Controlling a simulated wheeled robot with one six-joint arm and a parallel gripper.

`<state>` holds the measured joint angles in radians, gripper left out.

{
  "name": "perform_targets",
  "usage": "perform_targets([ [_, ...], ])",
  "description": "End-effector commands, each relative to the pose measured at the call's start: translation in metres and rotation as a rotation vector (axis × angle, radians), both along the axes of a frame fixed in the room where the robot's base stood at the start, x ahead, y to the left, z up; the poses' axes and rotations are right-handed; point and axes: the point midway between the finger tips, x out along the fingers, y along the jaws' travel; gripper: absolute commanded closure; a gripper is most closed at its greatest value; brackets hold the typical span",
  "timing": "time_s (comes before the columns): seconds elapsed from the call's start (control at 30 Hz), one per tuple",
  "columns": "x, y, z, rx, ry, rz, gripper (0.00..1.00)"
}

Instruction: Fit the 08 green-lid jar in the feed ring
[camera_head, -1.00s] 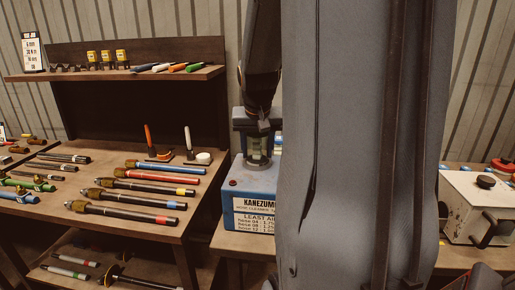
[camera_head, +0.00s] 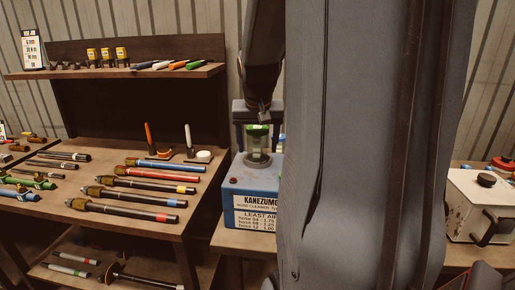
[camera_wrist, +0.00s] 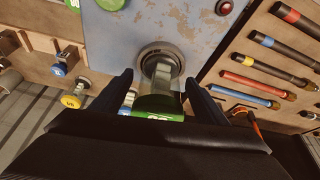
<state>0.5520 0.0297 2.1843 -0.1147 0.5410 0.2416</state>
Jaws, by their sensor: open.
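The green-lid jar (camera_head: 258,143) stands upright on top of the blue hose cleaner (camera_head: 252,194), its clear body below the green lid. In the wrist view the jar (camera_wrist: 158,103) has its lid toward me, with part of a white number showing, and its far end at the round metal feed ring (camera_wrist: 160,58) on the cleaner's face. My gripper (camera_head: 258,134) is above the jar with its fingers apart. In the wrist view the two dark fingers of my gripper (camera_wrist: 158,84) stand on either side of the jar, with gaps. The exact seating in the ring is partly hidden by the jar.
A bench at left (camera_head: 110,178) holds several hoses with coloured bands. A shelf above (camera_head: 120,73) carries yellow-labelled jars and coloured tools. A white machine (camera_head: 480,205) stands at right. Jars with blue (camera_wrist: 60,70) and yellow (camera_wrist: 72,101) lids lie near the cleaner in the wrist view.

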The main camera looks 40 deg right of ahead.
Motion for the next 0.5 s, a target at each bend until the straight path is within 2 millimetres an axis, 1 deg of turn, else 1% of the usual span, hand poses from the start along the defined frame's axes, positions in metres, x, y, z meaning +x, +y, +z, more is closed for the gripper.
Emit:
perform_targets([
  [0.03,-0.002,0.002,0.009,-0.003,-0.004,0.000,0.32],
  [0.3,-0.017,0.015,0.058,-0.003,-0.004,0.000,0.32],
  [0.4,-0.023,0.020,0.075,-0.003,-0.004,0.000,0.32],
  [0.5,-0.026,0.023,0.086,-0.002,-0.002,0.000,0.32],
])
